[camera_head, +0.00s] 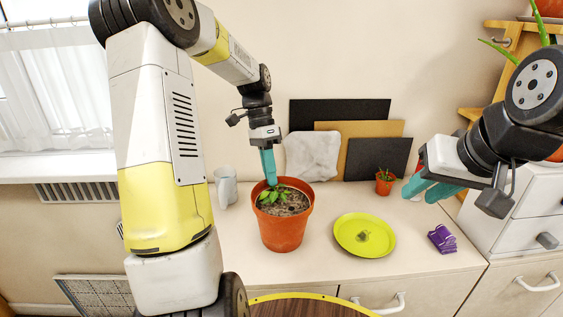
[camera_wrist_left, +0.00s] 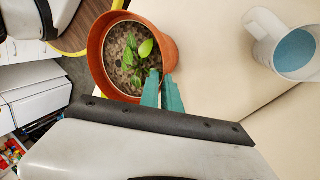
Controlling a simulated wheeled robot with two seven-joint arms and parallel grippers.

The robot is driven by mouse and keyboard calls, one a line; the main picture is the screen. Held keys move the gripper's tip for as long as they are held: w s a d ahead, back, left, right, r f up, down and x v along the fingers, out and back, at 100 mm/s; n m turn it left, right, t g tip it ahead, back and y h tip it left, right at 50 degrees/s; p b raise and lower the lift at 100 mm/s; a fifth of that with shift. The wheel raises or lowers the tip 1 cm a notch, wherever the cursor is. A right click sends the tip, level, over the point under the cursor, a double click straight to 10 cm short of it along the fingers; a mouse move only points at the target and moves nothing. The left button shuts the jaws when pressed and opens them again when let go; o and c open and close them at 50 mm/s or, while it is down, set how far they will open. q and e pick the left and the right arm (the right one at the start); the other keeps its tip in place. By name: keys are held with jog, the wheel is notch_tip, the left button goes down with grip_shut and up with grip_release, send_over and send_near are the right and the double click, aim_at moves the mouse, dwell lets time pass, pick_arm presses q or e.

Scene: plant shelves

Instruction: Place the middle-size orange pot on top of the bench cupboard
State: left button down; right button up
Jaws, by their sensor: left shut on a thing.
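The orange pot (camera_head: 283,232) with soil and a small green plant is at the left part of the bench cupboard top (camera_head: 330,265). My left gripper (camera_head: 269,180) is shut on the pot's back-left rim from above. In the left wrist view, the teal fingers (camera_wrist_left: 162,95) meet the rim of the upright pot (camera_wrist_left: 97,50). I cannot tell whether the pot's base touches the top. My right gripper (camera_head: 430,188) is open and empty above the right part of the top.
A yellow-green plate (camera_head: 354,240) lies right of the pot, with a purple item (camera_head: 441,239) beyond. A small orange pot (camera_head: 384,187) stands behind. A white jug (camera_head: 226,188) stands at back left. White drawers (camera_head: 527,210) border the right side.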

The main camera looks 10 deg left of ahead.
pick_arm(q)
jog(key=shift+f, duration=0.2)
jog(key=c, duration=1.6)
grip_release()
jog(key=shift+o, duration=0.2)
jog(key=v, duration=1)
jog(key=s+d+r+n+t+y, duration=0.1)
jog(key=s+d+r+n+t, duration=0.2)
jog(key=s+r, duration=0.2)
jog(key=s+d+f+n+t, duration=0.2)
jog(key=s+n+t, duration=0.4)
jog(key=s, duration=0.9)
jog(key=shift+d+n+t, duration=0.2)
jog(key=shift+n+t, duration=0.2)
